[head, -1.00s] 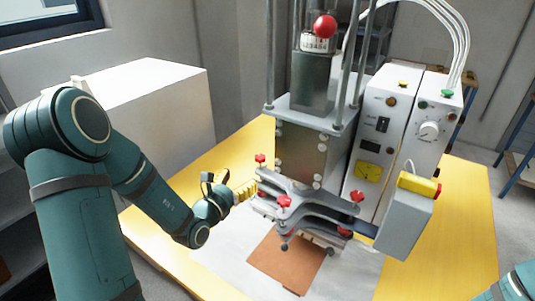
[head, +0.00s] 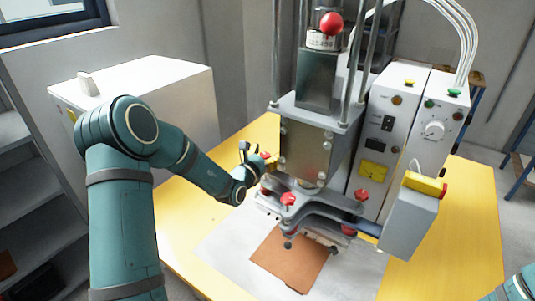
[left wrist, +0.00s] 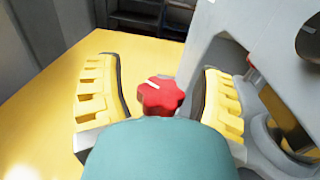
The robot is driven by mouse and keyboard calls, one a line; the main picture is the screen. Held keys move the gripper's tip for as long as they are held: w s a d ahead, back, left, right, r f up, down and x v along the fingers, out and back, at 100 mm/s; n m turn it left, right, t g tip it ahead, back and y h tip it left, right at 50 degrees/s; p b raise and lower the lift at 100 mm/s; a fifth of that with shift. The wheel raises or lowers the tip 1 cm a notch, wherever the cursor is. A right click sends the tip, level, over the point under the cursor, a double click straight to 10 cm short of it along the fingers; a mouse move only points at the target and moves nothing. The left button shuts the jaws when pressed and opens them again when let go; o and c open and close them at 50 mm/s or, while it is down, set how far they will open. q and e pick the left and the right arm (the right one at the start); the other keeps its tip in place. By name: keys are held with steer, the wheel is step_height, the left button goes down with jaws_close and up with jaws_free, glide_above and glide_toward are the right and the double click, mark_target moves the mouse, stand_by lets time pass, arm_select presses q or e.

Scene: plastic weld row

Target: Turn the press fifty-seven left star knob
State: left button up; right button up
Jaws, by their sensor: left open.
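The press (head: 304,152) stands on the yellow table. Its left red star knob (left wrist: 160,95) shows in the left wrist view, with a pale line on top. In the head view this knob (head: 265,156) is partly hidden by my gripper. My left gripper (head: 258,158) is open at the press's left side. Its yellow fingers stand on either side of the knob, with a gap on each side in the left wrist view. Other red star knobs show at the front (head: 288,199) and right (head: 361,194). My right gripper is out of view.
A white control box (head: 390,150) with a dial stands right of the press. A brown plate (head: 287,262) lies on a pale sheet in front. A white cabinet (head: 180,95) is behind my left arm. The yellow table (head: 180,220) is clear at left.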

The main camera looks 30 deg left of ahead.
arm_select(q)
jaws_close()
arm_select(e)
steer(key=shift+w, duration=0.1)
